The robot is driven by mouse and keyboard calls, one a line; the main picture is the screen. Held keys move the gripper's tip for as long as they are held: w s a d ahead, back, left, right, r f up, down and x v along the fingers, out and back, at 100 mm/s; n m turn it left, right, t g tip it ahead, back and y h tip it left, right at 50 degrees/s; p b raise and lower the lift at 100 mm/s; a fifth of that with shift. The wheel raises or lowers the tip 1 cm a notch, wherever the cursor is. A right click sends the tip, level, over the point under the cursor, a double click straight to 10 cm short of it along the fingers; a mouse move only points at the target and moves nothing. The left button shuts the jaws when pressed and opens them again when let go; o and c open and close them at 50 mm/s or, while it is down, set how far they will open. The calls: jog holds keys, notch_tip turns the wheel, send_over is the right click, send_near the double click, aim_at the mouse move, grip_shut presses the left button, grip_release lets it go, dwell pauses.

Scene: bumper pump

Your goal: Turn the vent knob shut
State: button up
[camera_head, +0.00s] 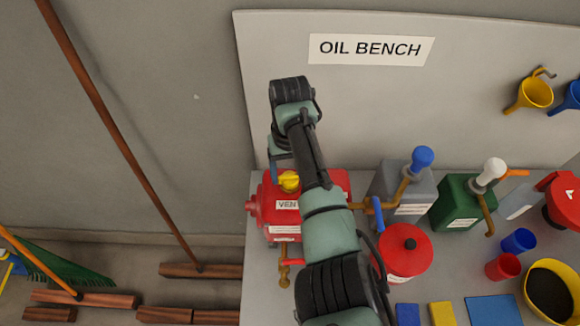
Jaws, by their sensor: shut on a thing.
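A red drum (275,219) labelled "VENT", the rest of the label hidden, lies on the bench at the left end. The yellow vent knob (289,184) sits on top of it. My gripper (282,168) points down at the knob from above and is shut on it. The fingertips are small and partly hidden by my wrist, so the exact grip does not show clearly. My forearm crosses in front of the drum and covers its right part. A brass tap (287,264) hangs at the drum's front.
To the right stand a grey can (388,184) with a blue-topped pump, a green can (456,205) with a white-topped pump, and a red round can (405,254). Cups and coloured pads lie at the front right. Funnels (535,92) hang on the back panel.

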jog(key=shift+r+m+p, duration=0.1)
jog(key=shift+m+p, duration=0.2)
jog(key=shift+m, duration=0.9)
jog(key=shift+w, duration=0.1)
jog(key=o, duration=1.3)
notch_tip(320, 180, up, 13)
